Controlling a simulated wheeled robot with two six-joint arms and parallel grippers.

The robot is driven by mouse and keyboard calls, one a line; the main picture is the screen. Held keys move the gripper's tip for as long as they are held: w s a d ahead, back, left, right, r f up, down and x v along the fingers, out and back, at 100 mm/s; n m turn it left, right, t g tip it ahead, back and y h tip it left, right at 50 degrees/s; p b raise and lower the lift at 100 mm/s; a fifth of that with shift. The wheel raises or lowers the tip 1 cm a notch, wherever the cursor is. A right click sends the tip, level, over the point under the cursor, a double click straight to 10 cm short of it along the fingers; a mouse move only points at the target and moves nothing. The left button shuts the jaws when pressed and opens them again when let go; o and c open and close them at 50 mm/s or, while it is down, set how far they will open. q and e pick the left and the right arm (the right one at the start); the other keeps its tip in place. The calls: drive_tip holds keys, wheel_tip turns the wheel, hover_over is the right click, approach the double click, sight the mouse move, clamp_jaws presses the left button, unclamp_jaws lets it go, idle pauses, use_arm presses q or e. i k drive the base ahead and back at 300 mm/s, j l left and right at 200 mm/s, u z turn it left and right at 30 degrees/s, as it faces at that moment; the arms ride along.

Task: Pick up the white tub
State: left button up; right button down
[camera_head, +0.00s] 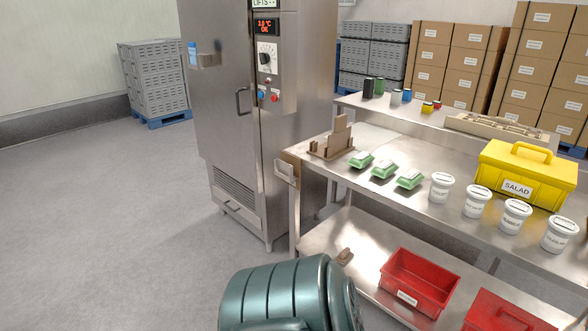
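Several white tubs with dark-printed labels stand upright in a slanting row along the front edge of the steel table. The leftmost white tub (441,187) is followed to the right by a second tub (477,201), a third tub (515,217) and, nearest the right edge of the view, another tub (560,235). They stand close together with small gaps. Neither my left nor my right gripper is in view, so their state is hidden.
A yellow SALAD box (522,187) stands behind the tubs. Green cartons (384,168) lie left of them. Red bins (420,280) sit on the lower shelf. A steel cabinet (238,110) stands at the table's left. Floor at left is clear.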

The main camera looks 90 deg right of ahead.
sight(560, 232)
drive_tip(key=z, duration=4.4)
